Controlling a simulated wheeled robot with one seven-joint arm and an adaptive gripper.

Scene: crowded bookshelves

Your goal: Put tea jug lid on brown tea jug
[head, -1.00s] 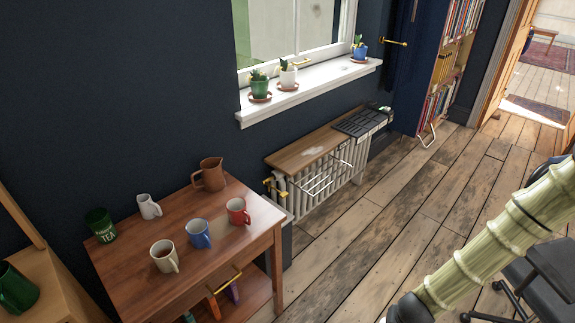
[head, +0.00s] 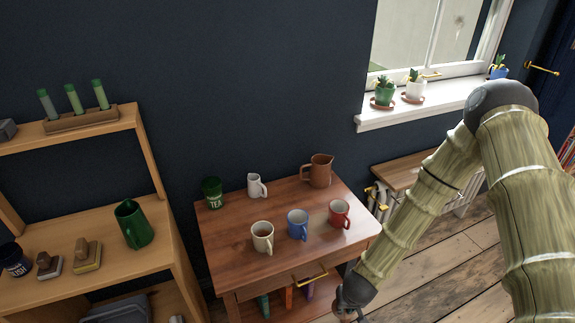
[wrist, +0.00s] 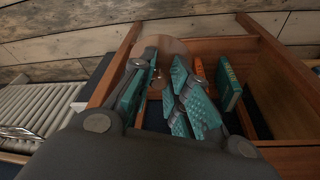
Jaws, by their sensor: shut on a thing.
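The brown tea jug (head: 318,171) stands upright with an open top at the back right of the small wooden table (head: 240,250). My gripper (head: 348,312) is low by the table's front right corner, below the tabletop and well apart from the jug. In the wrist view my gripper (wrist: 165,75) has its teal-padded fingers closed on a round brownish disc, which looks like the tea jug lid (wrist: 176,47). The fingers hide part of it.
A white jug (head: 256,186), a green tea tin (head: 212,192) and cream (head: 262,237), blue (head: 298,224) and red (head: 340,214) mugs share the tabletop. A wooden shelf (head: 150,165) with a green jug (head: 133,223) stands left. A radiator is right.

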